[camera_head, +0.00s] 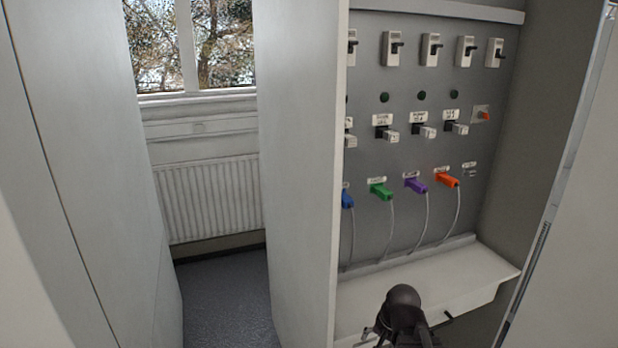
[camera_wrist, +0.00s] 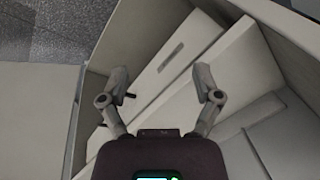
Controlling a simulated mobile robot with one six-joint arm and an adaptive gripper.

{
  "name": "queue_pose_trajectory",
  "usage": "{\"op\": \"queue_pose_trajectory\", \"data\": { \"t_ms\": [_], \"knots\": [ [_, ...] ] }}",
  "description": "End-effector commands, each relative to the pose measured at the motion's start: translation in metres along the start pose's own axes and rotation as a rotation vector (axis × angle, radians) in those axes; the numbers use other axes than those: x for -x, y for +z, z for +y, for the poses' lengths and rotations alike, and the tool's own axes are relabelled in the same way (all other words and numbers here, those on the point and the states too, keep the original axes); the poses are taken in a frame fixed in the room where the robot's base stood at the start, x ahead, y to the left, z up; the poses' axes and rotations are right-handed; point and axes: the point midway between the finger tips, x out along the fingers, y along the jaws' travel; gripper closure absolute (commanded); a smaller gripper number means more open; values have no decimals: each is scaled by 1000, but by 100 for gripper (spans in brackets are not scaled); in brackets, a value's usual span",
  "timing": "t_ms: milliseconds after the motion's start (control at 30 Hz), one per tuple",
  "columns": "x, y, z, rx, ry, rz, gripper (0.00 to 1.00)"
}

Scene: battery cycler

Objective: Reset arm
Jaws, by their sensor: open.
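My gripper (camera_wrist: 161,80) is open and empty in the wrist view, with its two grey fingers spread apart over pale cabinet panels. Nothing is between the fingertips. In the head view my dark arm (camera_head: 403,305) shows at the bottom, in front of the white ledge (camera_head: 455,272) of the cabinet. The fingertips cannot be made out clearly there.
The grey panel (camera_head: 400,155) carries switches, round buttons and coloured plugs with cables, including green (camera_head: 381,190), purple (camera_head: 416,185) and orange (camera_head: 447,179). Cabinet walls flank it. A radiator (camera_head: 207,199) stands under a window at left, with bare floor (camera_head: 225,300) before it.

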Motion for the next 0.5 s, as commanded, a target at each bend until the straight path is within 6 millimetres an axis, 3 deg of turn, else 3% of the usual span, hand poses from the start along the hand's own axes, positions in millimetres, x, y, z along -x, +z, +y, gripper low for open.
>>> {"op": "queue_pose_trajectory", "data": {
  "t_ms": [200, 500],
  "knots": [
    [0, 22, 5, 324, 147, -65, 18],
    [2, 30, 10, 489, 220, -111, 18]
  ]
}}
